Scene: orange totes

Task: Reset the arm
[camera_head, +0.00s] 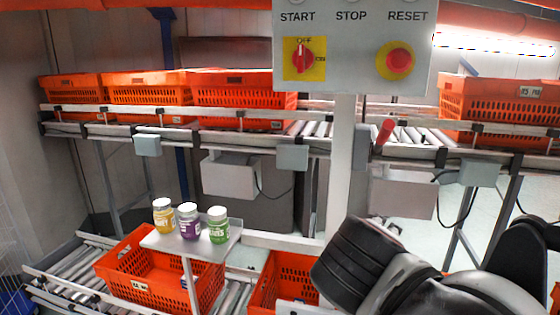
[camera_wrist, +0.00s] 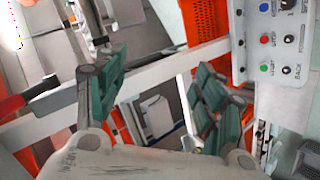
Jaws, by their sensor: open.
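My gripper (camera_wrist: 157,92) shows in the wrist view, its two green-padded fingers spread apart with nothing between them. Behind the gap are a white post and blurred frame parts. In the head view, dark and grey links of my arm fill the lower right; I cannot make out the fingers there.
A control panel (camera_head: 352,48) hangs above the conveyor; another button panel (camera_wrist: 275,42) is at the wrist view's right. Three jars, yellow (camera_head: 163,216), purple (camera_head: 188,221) and green (camera_head: 217,225), stand on a small shelf (camera_head: 165,243) over an orange tote (camera_head: 118,262).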

